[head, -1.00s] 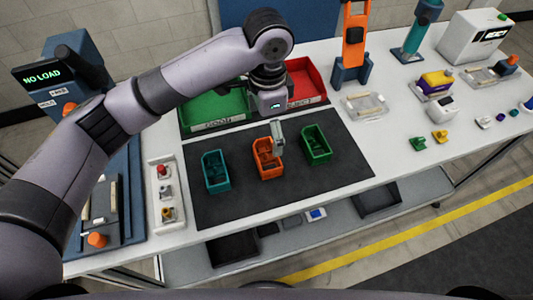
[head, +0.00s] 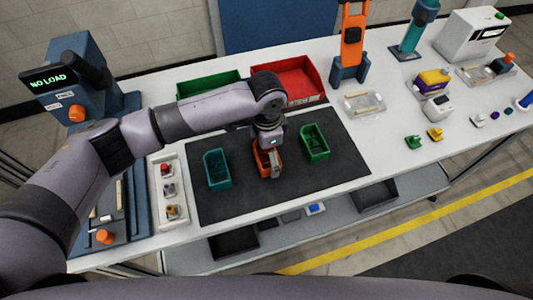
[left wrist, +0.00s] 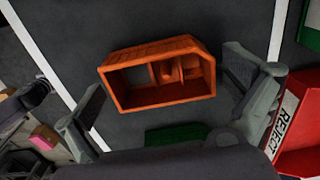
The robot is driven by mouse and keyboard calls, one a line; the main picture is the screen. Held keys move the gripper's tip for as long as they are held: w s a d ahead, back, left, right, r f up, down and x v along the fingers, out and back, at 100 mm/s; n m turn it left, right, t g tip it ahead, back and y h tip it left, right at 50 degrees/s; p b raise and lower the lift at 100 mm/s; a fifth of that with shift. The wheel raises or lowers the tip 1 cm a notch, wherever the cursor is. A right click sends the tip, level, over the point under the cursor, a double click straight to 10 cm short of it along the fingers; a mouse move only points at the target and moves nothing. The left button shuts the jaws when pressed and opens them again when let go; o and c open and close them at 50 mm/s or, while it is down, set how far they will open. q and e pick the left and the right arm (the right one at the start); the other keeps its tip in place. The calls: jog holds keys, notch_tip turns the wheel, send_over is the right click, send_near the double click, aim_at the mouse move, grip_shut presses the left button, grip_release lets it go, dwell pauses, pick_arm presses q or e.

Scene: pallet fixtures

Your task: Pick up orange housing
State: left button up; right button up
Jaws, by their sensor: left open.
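The orange housing (head: 262,160) is an open box with inner dividers, on the dark mat (head: 340,185) between the teal and green housings. It is partly hidden by my left gripper in the head view. In the left wrist view the orange housing (left wrist: 160,72) lies between the spread fingers. My left gripper (left wrist: 163,80) is open, with one finger off each end of the housing and visible gaps. In the head view my left gripper (head: 273,162) is low over the housing. My right gripper is not in view.
A teal housing (head: 217,169) stands left and a green housing (head: 315,142) right, both close by. A red bin (head: 290,82), marked REJECT in the wrist view, and a green bin (head: 207,84) stand behind. The mat's front right is clear.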

pick_arm(q)
jog(key=c, duration=1)
